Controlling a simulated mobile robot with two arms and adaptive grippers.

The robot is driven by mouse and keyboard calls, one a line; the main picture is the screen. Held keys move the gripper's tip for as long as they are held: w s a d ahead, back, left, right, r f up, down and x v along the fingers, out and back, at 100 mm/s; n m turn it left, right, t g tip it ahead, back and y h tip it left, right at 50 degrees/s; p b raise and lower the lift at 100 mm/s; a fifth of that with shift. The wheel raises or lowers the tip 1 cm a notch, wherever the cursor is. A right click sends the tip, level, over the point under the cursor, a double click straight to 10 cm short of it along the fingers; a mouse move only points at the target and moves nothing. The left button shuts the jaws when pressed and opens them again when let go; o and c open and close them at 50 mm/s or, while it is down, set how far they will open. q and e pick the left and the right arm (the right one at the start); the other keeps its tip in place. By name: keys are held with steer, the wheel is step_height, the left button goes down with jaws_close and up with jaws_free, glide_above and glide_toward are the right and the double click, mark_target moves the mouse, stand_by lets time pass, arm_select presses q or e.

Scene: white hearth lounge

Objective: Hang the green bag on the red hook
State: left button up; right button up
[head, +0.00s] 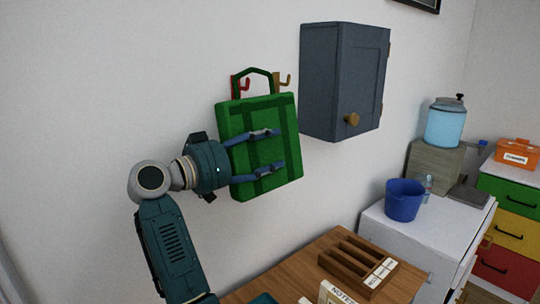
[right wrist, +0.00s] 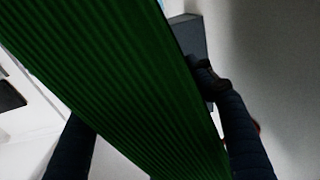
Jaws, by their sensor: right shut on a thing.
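The green bag (head: 236,120) is held up near the wall in the head view, slightly tilted, with its dark green handle loop at the top. My right gripper (head: 266,151) is shut on the bag, its fingers across the bag's front. The red hook (head: 244,85) shows on the wall within the outline of the handle loop; I cannot tell whether the loop is around it or in front of it. In the right wrist view the ribbed green bag (right wrist: 120,75) fills the middle between the fingers. My left gripper is not in view.
A brown-yellow hook (head: 286,80) is just right of the red one. A grey wall cabinet (head: 338,80) juts out to the right of the bag. Below are a wooden table (head: 310,265) with a slotted wooden rack (head: 352,262), and a blue bucket (head: 404,200) on a white cabinet.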

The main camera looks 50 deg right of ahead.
steer(key=shift+w+d+f+b, duration=0.1)
steer(key=shift+w+b, duration=0.15)
steer(key=shift+w, duration=0.55)
steer(key=shift+w+d+f+b, duration=0.1)
steer(key=shift+w+b, duration=0.1)
steer(key=shift+w, duration=0.55)
steer(key=shift+w+f+p, duration=0.3)
steer(key=shift+f, duration=0.35)
steer(key=shift+w+f+p, duration=0.25)
steer(key=shift+f, duration=0.4)
steer(key=o, duration=1.3)
steer(key=shift+o, duration=0.2)
